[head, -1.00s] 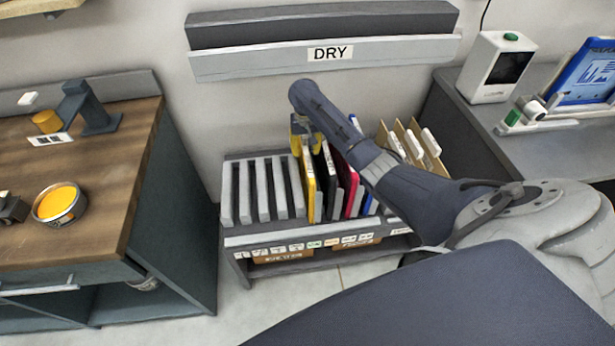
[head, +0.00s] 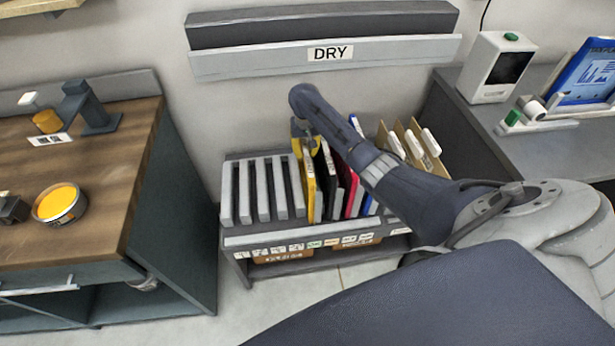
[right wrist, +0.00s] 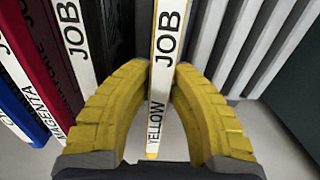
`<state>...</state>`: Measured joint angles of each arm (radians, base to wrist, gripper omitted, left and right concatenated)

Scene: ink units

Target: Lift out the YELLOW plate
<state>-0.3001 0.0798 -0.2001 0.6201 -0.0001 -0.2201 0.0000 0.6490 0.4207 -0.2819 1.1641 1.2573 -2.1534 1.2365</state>
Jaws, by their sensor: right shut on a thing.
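The yellow plate (head: 309,186) stands upright in the slotted rack (head: 265,239), left of the black, red and blue plates. In the right wrist view its edge (right wrist: 165,60) reads "YELLOW JOB". My right gripper (head: 306,140) is over the top of the rack at the yellow plate. Its two yellow fingers (right wrist: 160,88) are shut on the plate's edge, one on each side. The plate's lower part is hidden in its slot. My left gripper is in neither current view.
The black plate (head: 324,180), red plate (head: 343,180) and magenta-labelled plate (right wrist: 38,75) stand close beside it. Empty grey slots (head: 245,190) lie to the left. A wooden-topped bench (head: 95,195) with an ink tin (head: 60,204) stands further left. The DRY rail (head: 330,54) is on the wall.

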